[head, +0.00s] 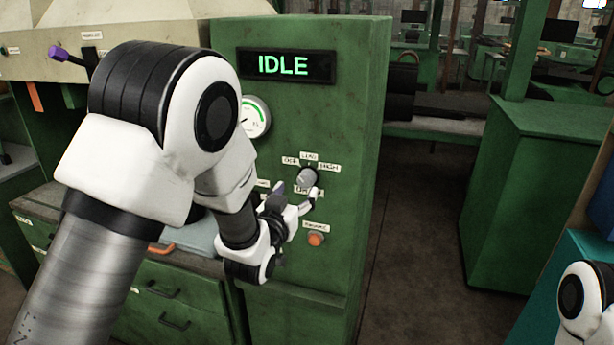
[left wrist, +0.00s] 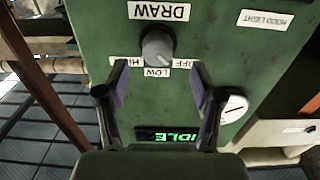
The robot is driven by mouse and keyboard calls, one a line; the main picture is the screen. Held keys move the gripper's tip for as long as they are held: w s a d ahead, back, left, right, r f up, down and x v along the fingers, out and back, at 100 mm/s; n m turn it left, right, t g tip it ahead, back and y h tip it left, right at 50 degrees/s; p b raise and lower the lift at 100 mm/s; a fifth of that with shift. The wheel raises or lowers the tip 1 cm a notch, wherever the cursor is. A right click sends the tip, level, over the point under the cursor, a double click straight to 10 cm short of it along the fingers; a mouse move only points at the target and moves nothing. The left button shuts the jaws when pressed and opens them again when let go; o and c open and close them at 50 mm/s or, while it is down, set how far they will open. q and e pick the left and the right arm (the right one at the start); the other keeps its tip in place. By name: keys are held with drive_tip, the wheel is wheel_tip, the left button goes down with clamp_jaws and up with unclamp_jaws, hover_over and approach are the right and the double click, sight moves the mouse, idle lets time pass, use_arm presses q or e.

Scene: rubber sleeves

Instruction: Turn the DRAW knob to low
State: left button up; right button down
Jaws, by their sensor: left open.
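The DRAW knob (head: 307,177) is a small round grey knob on the green cabinet front, with OFF, LOW and HIGH labels in an arc above it. In the left wrist view, which is upside down, the knob (left wrist: 157,46) shows with its DRAW label (left wrist: 159,12). My left gripper (head: 297,192) is open and empty, close to the knob in the head view. In the left wrist view its fingers (left wrist: 158,80) stand apart, with the knob beyond the gap between their tips. My right gripper is out of view.
A green IDLE display (head: 287,66) and a round gauge (head: 256,116) sit above the knob. An orange button (head: 316,239) is below it. A green cabinet (head: 536,190) stands at the right, across clear floor. My right arm shows at the lower right.

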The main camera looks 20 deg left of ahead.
sight(304, 183)
use_arm(q)
drive_tip(key=w, duration=0.1)
drive_tip(key=w+p, duration=0.1)
drive_tip(key=w, duration=0.2)
drive_tip(key=shift+w+d, duration=0.35)
drive_tip(key=shift+w, duration=0.15)
drive_tip(key=shift+a, duration=0.2)
drive_tip(key=shift+d, duration=0.1)
drive_tip(key=c, duration=1.2)
drive_tip(key=shift+o, duration=0.2)
